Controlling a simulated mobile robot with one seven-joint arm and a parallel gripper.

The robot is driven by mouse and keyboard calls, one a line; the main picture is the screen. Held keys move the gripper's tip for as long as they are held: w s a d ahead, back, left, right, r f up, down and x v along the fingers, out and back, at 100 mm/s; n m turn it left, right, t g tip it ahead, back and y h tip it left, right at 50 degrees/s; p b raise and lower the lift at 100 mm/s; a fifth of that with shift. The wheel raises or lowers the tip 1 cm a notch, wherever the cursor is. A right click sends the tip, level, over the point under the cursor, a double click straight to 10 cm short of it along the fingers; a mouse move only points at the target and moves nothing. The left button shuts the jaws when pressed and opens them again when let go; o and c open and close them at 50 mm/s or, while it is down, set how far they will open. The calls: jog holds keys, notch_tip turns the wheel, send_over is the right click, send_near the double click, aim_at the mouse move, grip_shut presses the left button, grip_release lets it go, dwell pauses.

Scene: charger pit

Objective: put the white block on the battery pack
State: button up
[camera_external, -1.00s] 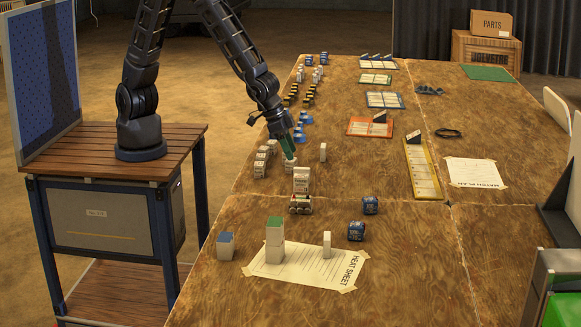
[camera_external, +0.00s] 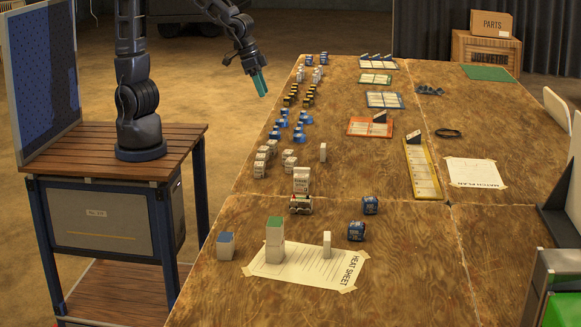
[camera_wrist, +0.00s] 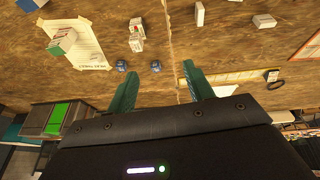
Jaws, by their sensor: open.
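A white block (camera_external: 301,180) with printed lettering appears to stand upright on the small dark-and-red battery pack (camera_external: 300,205), near the seam in the table. In the wrist view, this pair shows near the top, with the white block (camera_wrist: 136,44) just below the pack. My gripper (camera_external: 260,84) hangs in the air beyond the table's left edge, well away from the pair. Its green fingers (camera_wrist: 160,85) are spread in the wrist view, with nothing between them. Another small white block (camera_external: 323,152) stands alone farther back, and one (camera_external: 327,244) stands on the heat sheet.
The heat sheet (camera_external: 300,275) also bears a green-topped stack (camera_external: 275,243); a blue-topped block (camera_external: 226,246) stands beside it. Two blue cubes (camera_external: 370,205) sit right of the pack. Several small parts line the left edge. A yellow tray (camera_external: 422,172) lies at right. The front right is clear.

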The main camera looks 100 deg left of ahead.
jog(key=s+a+r, duration=0.3)
jog(key=s, duration=0.4)
jog(key=s+a+r, duration=0.3)
jog(key=s+r, duration=0.1)
jog(key=s, duration=0.4)
jog(key=s+a+r, duration=0.3)
jog(key=s, duration=0.5)
jog(key=shift+r+y, duration=0.15)
jog(key=shift+y, duration=0.25)
jog(key=shift+a, duration=0.1)
